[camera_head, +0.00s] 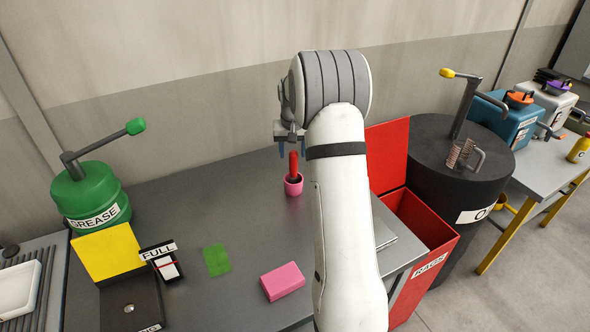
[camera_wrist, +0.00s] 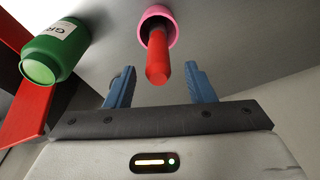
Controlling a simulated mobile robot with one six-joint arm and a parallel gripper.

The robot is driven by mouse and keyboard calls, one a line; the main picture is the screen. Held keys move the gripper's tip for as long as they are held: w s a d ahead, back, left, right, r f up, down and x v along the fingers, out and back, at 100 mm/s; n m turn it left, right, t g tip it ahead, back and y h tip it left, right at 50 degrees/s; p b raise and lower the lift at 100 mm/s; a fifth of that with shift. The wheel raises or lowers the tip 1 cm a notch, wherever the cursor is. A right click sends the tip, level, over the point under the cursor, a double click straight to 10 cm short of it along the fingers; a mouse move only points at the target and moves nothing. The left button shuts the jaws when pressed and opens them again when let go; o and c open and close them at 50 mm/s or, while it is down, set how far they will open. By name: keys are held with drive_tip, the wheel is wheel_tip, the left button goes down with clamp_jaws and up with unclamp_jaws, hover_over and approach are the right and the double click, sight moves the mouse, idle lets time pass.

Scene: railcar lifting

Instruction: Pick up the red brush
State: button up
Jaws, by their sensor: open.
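The red brush (camera_head: 293,163) stands upright in a small pink cup (camera_head: 293,187) on the grey table. In the wrist view the red brush (camera_wrist: 157,62) points towards my gripper, with the pink cup (camera_wrist: 171,15) around its far end. My gripper (camera_head: 294,148) is just above the brush in the head view. In the wrist view its two blue fingers (camera_wrist: 160,86) are spread apart, with the brush's tip in line with the gap between them. The gripper holds nothing. The brush's lower end is hidden inside the cup.
A pink block (camera_head: 282,281) and a green square (camera_head: 217,260) lie on the table in front. A green grease can (camera_head: 92,198) stands at the left. An open red bin (camera_head: 425,225) and a dark drum (camera_head: 455,165) stand at the right. The wall is behind.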

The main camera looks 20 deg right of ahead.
sight(293, 171)
drive_tip(key=f, duration=0.3)
drive_tip(key=shift+w+d+f+p, duration=0.15)
drive_tip(key=shift+w+d+p, duration=0.05)
drive_tip(key=shift+p, duration=0.15)
drive_tip(key=c, duration=1.1)
